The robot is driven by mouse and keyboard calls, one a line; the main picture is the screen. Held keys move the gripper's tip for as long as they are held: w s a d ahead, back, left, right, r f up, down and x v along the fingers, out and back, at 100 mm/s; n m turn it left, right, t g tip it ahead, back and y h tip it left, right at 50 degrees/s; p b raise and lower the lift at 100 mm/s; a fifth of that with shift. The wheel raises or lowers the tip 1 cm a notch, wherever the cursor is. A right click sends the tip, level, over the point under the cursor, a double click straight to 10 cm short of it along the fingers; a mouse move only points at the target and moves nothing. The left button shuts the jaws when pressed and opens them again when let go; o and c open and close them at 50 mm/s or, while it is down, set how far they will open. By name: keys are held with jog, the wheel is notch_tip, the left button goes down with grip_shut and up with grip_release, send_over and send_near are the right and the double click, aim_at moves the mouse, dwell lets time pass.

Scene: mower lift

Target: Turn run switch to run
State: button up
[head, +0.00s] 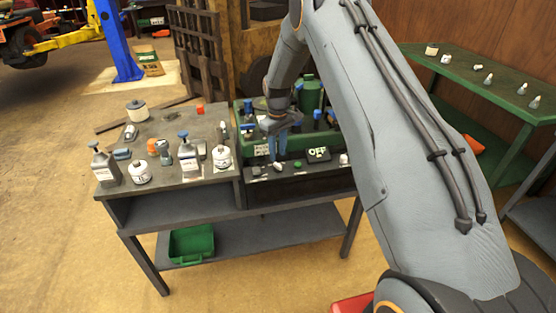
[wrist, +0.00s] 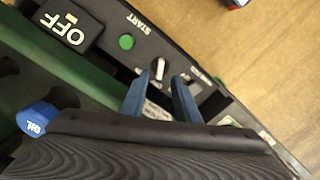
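The run switch looks like a small knob with a pale pointer (wrist: 160,68) on the dark control panel (wrist: 205,88). It sits beside the green START button (wrist: 127,42); its position label is too small to read. My gripper (wrist: 158,82) has its two blue fingers apart, with the knob just beyond and between the fingertips in the wrist view. Contact cannot be made out. In the head view my gripper (head: 277,158) points down over the panel's front edge, left of the OFF sign (head: 317,154). The knob (head: 277,167) shows just below the fingertips.
Behind the panel stands a green machine (head: 311,92) with blue-capped parts. To the left, a bench (head: 215,178) holds bottles and cans. A green bin (head: 192,243) sits on the lower shelf. A green table (head: 505,98) with small parts is at right.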

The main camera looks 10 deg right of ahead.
aim_at(278, 164)
jog(key=shift+f+p, duration=0.7)
jog(key=shift+f, duration=1.85)
jog(key=shift+c, duration=0.2)
grip_shut()
